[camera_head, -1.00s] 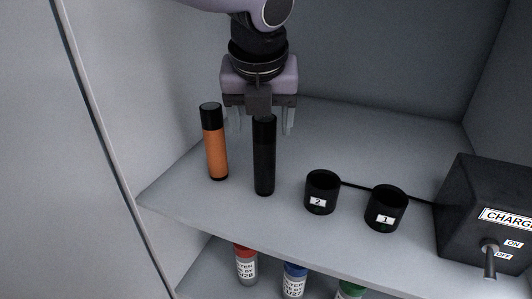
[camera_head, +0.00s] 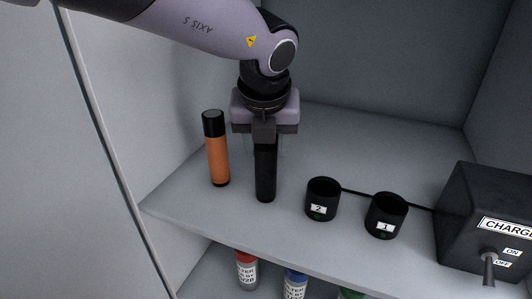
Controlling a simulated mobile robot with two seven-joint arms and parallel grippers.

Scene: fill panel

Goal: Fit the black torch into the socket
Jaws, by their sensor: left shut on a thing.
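The black torch (camera_head: 265,178) stands upright on the shelf. My left gripper (camera_head: 265,148) comes down on it from above and is shut on its upper part, with the fingers at its sides. The torch's foot appears to be at the shelf surface. To its right are two black cup-shaped sockets, one labelled 2 (camera_head: 321,200) and one labelled 1 (camera_head: 386,217). Both look empty, and each has a small green mark below its label. My right gripper is not in view.
An orange torch with a black cap (camera_head: 217,160) stands left of the black one. A dark charger box (camera_head: 487,215) with a switch (camera_head: 488,262) is at the right, cabled to the sockets. Labelled canisters with red (camera_head: 246,256) and blue (camera_head: 296,274) tops are on the shelf below.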

